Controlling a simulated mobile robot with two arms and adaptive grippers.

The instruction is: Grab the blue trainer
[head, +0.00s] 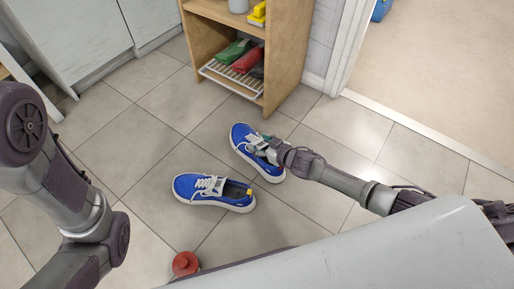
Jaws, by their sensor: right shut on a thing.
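Two blue trainers with white soles and laces are on the tiled floor in the head view. The farther blue trainer (240,134) lies with its toe toward the shelf. My right gripper (262,146) is at its lace and tongue area, shut on it, and covers part of its upper. The nearer blue trainer (190,187) lies apart to the lower left, with a yellow heel tab, and nothing touches it. Whether the held trainer is clear of the floor I cannot tell. My left arm shows at the left edge, but its gripper is not visible.
A wooden shelf unit (287,60) stands behind the trainers, with green and red items on a white rack (232,78). A red round object (186,263) is on the floor at the bottom. Grey cabinets (70,40) stand at upper left. The tiles left of the trainers are clear.

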